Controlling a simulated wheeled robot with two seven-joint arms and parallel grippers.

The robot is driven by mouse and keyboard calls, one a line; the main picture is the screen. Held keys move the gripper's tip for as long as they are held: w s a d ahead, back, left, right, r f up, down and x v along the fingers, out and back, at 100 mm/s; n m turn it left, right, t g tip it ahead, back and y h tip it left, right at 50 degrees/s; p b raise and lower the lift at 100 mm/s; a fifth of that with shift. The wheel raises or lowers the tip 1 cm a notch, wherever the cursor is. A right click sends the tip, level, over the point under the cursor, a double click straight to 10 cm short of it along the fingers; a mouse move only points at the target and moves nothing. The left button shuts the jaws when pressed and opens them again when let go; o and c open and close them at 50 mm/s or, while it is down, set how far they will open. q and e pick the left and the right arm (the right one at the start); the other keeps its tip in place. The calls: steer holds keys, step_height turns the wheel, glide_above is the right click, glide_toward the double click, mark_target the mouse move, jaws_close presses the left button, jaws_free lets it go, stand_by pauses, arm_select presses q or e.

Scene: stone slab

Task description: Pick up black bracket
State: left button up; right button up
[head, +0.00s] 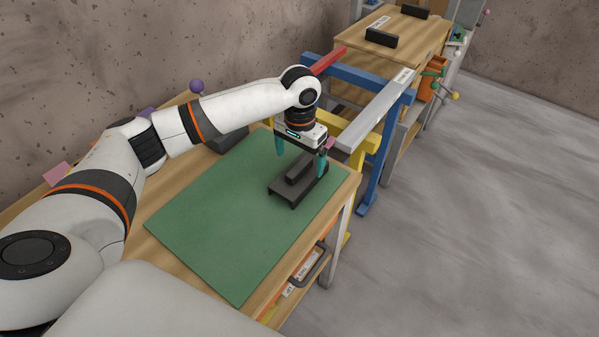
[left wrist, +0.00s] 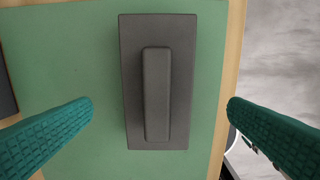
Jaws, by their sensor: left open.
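The black bracket (head: 288,190) lies on the green mat (head: 215,213) near the table's right edge. It is a flat dark plate with a raised bar along its middle. In the left wrist view the bracket (left wrist: 185,75) lies centred between my fingers, its bar running up and down the picture. My left gripper (head: 300,158) is over the bracket in the head view, fingers pointing down. In the left wrist view its teal fingers (left wrist: 160,118) stand wide apart, one on each side of the bracket, with nothing between them touching. My right gripper is not in view.
A blue and yellow frame with a grey beam (head: 378,108) stands just beyond the table's far right edge. A dark object (head: 228,138) sits behind the mat. A second wooden table (head: 408,38) holds black blocks. The mat's left and front parts are clear.

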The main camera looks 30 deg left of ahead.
mark_target(300, 165)
arm_select(q)
steer(key=shift+w+f, duration=0.1)
steer(key=shift+f, duration=0.45)
steer(key=shift+a+f, duration=0.1)
steer(key=shift+f, duration=0.15)
steer(key=f, duration=0.4)
steer(key=shift+w+f+p, duration=0.15)
steer(key=shift+w+p, duration=0.05)
steer(key=shift+p, duration=0.15)
steer(key=shift+f, duration=0.3)
steer(key=c, duration=1.1)
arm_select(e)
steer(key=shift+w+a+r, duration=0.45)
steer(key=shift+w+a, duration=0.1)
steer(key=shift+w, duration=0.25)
